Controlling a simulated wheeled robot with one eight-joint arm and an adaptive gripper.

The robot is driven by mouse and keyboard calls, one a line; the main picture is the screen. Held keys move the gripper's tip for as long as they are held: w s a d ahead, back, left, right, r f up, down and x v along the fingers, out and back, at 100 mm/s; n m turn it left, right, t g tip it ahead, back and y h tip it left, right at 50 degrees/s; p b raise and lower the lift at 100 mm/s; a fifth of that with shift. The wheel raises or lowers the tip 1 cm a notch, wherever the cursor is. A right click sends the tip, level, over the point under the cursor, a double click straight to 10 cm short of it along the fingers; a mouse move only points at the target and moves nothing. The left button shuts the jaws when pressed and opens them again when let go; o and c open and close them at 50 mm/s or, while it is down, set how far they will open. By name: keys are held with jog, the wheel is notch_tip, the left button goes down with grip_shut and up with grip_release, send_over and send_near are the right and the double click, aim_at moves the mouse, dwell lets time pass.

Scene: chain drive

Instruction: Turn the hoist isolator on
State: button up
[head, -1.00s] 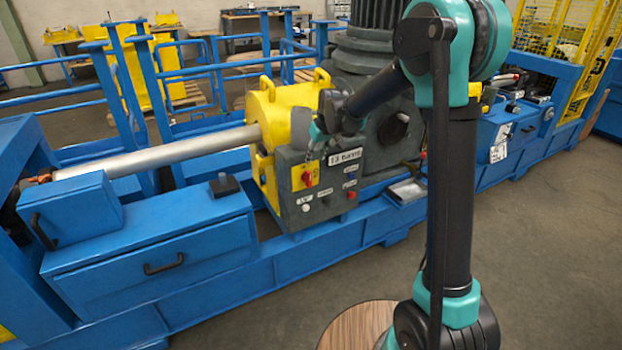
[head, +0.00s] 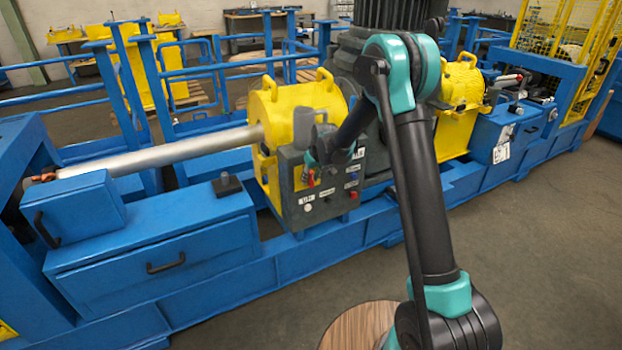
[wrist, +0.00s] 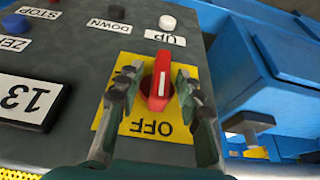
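The hoist isolator is a red rotary handle (wrist: 157,88) with a white line, on a yellow plate (wrist: 113,118) whose visible word is OFF, upside down in the wrist view. The handle lies lengthwise up and down in that view. My gripper (wrist: 158,73) is open, one finger on each side of the handle, with a visible gap on both sides.
Beside the isolator are a white UP button (wrist: 167,22), a black DOWN button (wrist: 116,12), a blue button (wrist: 15,23) and a "13" sign (wrist: 28,100). A blue cabinet with a black-topped post (head: 227,184) stands left of the box.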

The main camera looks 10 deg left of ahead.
jog(key=shift+c, duration=0.3)
grip_shut()
jog(key=g+y, duration=0.1)
jog(key=y, duration=0.1)
jog(key=shift+w+d+m+g+y, duration=0.2)
jog(key=shift+d+m+g+y, duration=0.1)
jog(key=shift+m+g, duration=0.1)
jog(key=g+y, duration=0.1)
jog(key=y, duration=0.2)
jog(key=m+g+y, duration=0.1)
jog(key=shift+w+d+f+g+y, duration=0.1)
jog(key=shift+f+g+y, duration=0.15)
jog(key=shift+g+y, duration=0.05)
jog(key=shift+f+m+g+y, duration=0.1)
jog(key=shift+m+g+y, duration=0.4)
jog(key=shift+y, duration=0.8)
jog(key=shift+f+m+g+y, duration=0.15)
jog(key=shift+m+g+y, duration=0.3)
jog(key=shift+y, duration=0.85)
jog(key=shift+f+m+g+y, duration=0.1)
jog(key=shift+m+g+y, duration=0.4)
jog(key=shift+y, duration=0.8)
